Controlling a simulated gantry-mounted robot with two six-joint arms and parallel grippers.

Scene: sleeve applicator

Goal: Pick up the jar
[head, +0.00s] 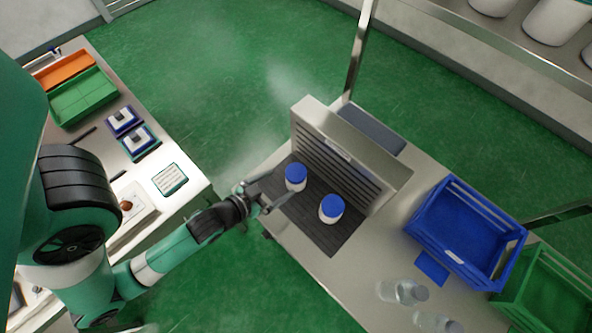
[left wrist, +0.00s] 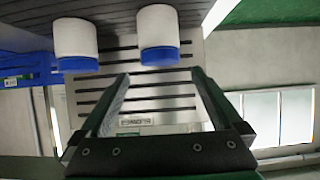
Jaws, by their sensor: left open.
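Two white jars with blue lids stand upright on a dark ribbed mat (head: 326,238) in front of a metal slatted panel. The back-left jar (head: 296,178) is closest to my left gripper (head: 279,187); the other jar (head: 331,209) stands to its front right. The left wrist view looks upside down and shows the nearer jar (left wrist: 158,32) beyond the gap between my left fingertips (left wrist: 160,76), with the second jar (left wrist: 76,40) to the left. My left gripper is open and empty, just short of the nearer jar. My right gripper is not in view.
The metal slatted panel (head: 365,165) rises behind the jars. To the right are a blue crate (head: 452,257), a green crate (head: 545,290) and clear containers (head: 403,291). A side table at left holds an orange tray (head: 64,70) and a green tray (head: 84,97).

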